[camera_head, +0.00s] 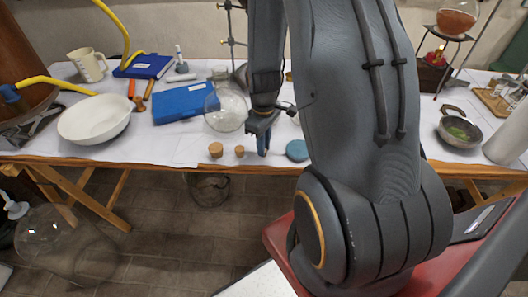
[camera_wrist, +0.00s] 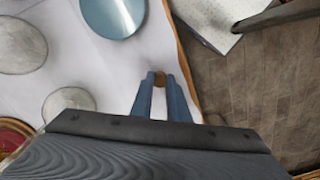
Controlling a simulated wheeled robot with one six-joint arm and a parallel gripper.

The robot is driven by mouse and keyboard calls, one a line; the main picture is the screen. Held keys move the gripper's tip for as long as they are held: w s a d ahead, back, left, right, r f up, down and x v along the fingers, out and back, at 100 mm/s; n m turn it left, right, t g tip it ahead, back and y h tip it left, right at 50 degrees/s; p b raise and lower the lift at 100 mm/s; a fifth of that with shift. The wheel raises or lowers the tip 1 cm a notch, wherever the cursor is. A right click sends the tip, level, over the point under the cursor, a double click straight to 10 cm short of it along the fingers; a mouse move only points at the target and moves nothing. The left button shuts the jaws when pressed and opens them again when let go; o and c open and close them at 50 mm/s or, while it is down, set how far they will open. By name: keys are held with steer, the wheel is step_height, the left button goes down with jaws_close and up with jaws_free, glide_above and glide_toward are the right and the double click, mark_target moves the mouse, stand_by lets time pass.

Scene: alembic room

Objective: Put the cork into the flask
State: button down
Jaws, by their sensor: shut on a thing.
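My gripper (camera_head: 262,143) reaches down over the front part of the white-covered table. In the wrist view its two blue-grey fingers (camera_wrist: 160,82) are shut on a small brown cork (camera_wrist: 160,78) at their tips. In the head view the held cork is too small or hidden to make out. A clear round glass flask (camera_head: 226,110) stands on the table just left of my gripper, apart from it. Its mouth is not clear. Two more corks, a larger one (camera_head: 215,150) and a smaller one (camera_head: 239,152), stand near the front edge, left of my gripper.
A blue disc (camera_head: 297,150) lies right of my gripper; it also shows in the wrist view (camera_wrist: 112,15). A blue book (camera_head: 185,103) and white bowl (camera_head: 95,120) are to the left. A red-liquid flask (camera_head: 457,20) stands far right. The table's front edge is close.

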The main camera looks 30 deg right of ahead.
steer(key=shift+r, duration=0.2)
steer(key=shift+r+p, duration=1.5)
steer(key=shift+r, duration=0.05)
